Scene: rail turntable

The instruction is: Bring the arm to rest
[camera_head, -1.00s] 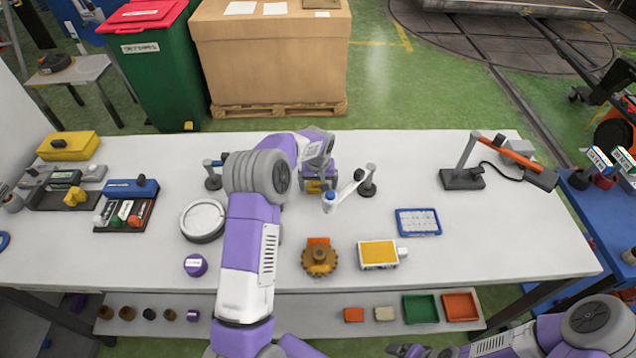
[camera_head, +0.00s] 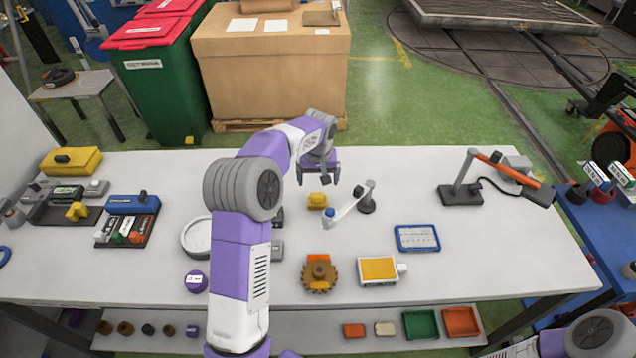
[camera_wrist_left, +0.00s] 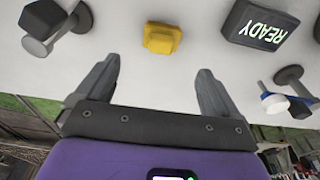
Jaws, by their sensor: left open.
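My left gripper (camera_head: 319,178) is open and empty above the back of the white table (camera_head: 480,245). Its two fingers also show apart in the left wrist view (camera_wrist_left: 157,68). A small yellow block (camera_head: 317,201) stands on the table below and in front of the gripper; in the wrist view the yellow block (camera_wrist_left: 162,38) lies beyond the fingertips, clear of them. My left arm reaches across the table and hides part of it. My right arm shows only as a link at the lower right edge; its gripper is out of view.
A pivoting arm on a post (camera_head: 348,204) stands right of the yellow block. A dark box reading READY (camera_wrist_left: 262,25) is near it. A brown gear (camera_head: 319,272), a yellow-topped box (camera_head: 379,270), a blue-framed panel (camera_head: 417,238) and an orange lamp (camera_head: 500,165) occupy the table.

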